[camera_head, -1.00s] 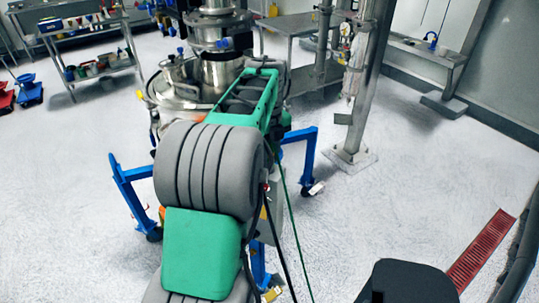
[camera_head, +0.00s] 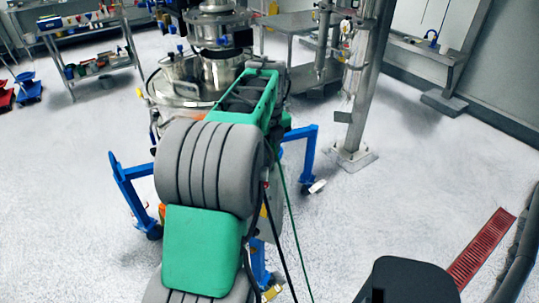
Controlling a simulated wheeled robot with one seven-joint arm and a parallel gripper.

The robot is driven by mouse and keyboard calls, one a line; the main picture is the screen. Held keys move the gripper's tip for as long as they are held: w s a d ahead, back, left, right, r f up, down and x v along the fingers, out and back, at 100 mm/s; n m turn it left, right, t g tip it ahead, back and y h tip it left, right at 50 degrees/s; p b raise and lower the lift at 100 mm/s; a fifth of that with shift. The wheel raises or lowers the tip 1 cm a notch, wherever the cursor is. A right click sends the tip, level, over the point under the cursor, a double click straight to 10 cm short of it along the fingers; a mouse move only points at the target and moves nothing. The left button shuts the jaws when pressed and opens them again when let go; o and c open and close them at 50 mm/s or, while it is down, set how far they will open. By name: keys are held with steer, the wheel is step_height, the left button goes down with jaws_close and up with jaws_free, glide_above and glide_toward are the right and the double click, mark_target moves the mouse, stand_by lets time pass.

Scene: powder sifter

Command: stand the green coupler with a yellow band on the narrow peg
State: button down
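My grey and green arm reaches away from me up the middle of the head view, over the steel sifter (camera_head: 181,90). My gripper does not show; the far part of my arm ends against the sifter and hides what lies behind it. I cannot make out the green coupler with a yellow band or the narrow peg in this view. I cannot tell whether the gripper holds anything.
The sifter stands on a blue wheeled frame (camera_head: 131,193). A steel post (camera_head: 362,90) stands to its right. A steel table (camera_head: 288,27) is behind, and a shelf rack (camera_head: 98,70) is at back left. A red floor grate (camera_head: 482,247) lies right. Much pale floor is clear.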

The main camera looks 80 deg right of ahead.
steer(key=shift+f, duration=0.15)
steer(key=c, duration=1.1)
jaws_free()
